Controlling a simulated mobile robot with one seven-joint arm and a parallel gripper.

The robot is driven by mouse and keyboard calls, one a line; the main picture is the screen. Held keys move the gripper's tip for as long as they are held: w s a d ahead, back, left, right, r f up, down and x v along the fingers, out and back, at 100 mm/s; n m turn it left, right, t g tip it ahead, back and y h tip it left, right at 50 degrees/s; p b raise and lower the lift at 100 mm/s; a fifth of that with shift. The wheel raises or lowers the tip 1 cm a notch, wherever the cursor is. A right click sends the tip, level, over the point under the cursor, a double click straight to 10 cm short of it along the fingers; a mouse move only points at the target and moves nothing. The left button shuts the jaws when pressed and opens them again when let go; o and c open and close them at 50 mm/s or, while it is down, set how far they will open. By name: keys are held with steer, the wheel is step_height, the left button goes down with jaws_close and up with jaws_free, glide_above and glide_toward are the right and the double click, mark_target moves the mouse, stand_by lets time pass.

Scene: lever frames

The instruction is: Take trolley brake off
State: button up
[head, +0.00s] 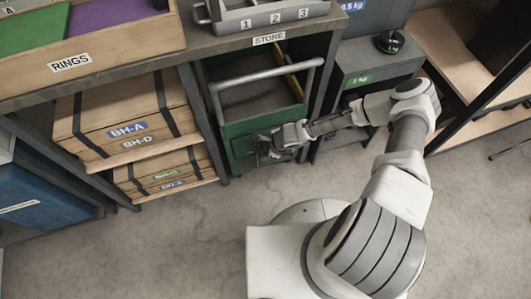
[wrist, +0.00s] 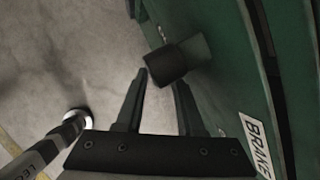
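The green trolley (head: 236,138) stands under the bench in the bay marked STORE, with a grey push handle (head: 265,76) on top. In the wrist view its green side (wrist: 225,25) fills the right, with a white BRAKE label (wrist: 257,146). A dark, thick lever grip (wrist: 164,66) sticks out from that side near my fingertips. My gripper (wrist: 161,82) is open, its two fingers spread, with the grip at and just beyond the tips. I cannot tell if they touch. In the head view my gripper (head: 270,147) is at the trolley's front, hiding the lever.
Wooden crates (head: 135,120) sit on a shelf left of the trolley. A grey cabinet (head: 365,75) stands to the right. The bench top (head: 215,42) runs above, and bare concrete floor (head: 180,240) lies in front.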

steer(key=shift+c, duration=0.2)
jaws_close()
stand_by(1.2)
